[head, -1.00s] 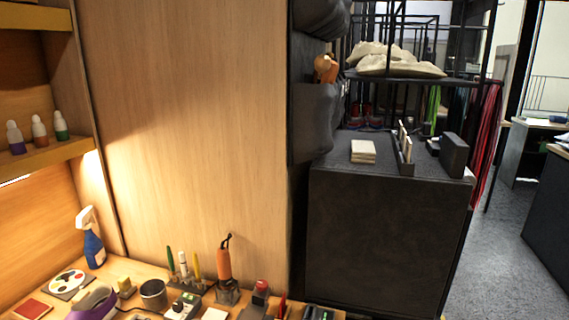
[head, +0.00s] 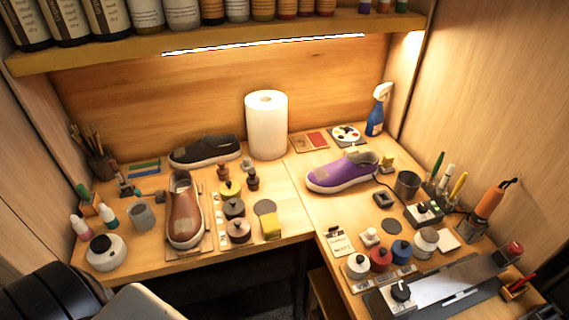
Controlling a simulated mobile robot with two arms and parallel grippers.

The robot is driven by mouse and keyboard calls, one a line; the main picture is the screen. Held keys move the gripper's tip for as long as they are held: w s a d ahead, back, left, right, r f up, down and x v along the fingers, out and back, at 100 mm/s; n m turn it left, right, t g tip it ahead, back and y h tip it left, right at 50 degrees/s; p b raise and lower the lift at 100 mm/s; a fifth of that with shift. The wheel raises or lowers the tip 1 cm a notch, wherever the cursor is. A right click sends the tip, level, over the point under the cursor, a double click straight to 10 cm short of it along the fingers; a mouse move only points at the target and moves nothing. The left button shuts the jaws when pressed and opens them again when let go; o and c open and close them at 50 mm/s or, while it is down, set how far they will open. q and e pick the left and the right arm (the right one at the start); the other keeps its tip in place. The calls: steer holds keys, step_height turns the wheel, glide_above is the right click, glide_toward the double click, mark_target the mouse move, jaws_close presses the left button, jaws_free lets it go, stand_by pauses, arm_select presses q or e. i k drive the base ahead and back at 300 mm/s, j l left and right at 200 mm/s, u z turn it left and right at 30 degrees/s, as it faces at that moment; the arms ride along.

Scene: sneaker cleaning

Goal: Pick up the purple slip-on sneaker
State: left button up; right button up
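The purple slip-on sneaker (head: 340,174) lies on the right part of the corner workbench, sole down, with its toe toward the left. It has a white sole and a pale patch near the toe. Nothing touches it from my side. Neither of my grippers shows in the head view. A dark and grey part at the lower left corner looks like part of my own body.
A brown shoe (head: 184,212) and a black shoe (head: 205,150) stand on the left part. A paper towel roll (head: 267,125) stands behind. A cup (head: 407,184), spray bottle (head: 377,112) and jars (head: 380,257) surround the sneaker. A bottle shelf (head: 220,40) hangs above.

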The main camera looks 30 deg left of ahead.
mark_target(339, 175)
steer(key=u, duration=0.5)
steer(key=i+j+z, duration=0.1)
steer(key=j+z, duration=0.3)
steer(key=i+j+z, duration=0.1)
steer(key=z, duration=0.35)
steer(key=j+z, duration=0.4)
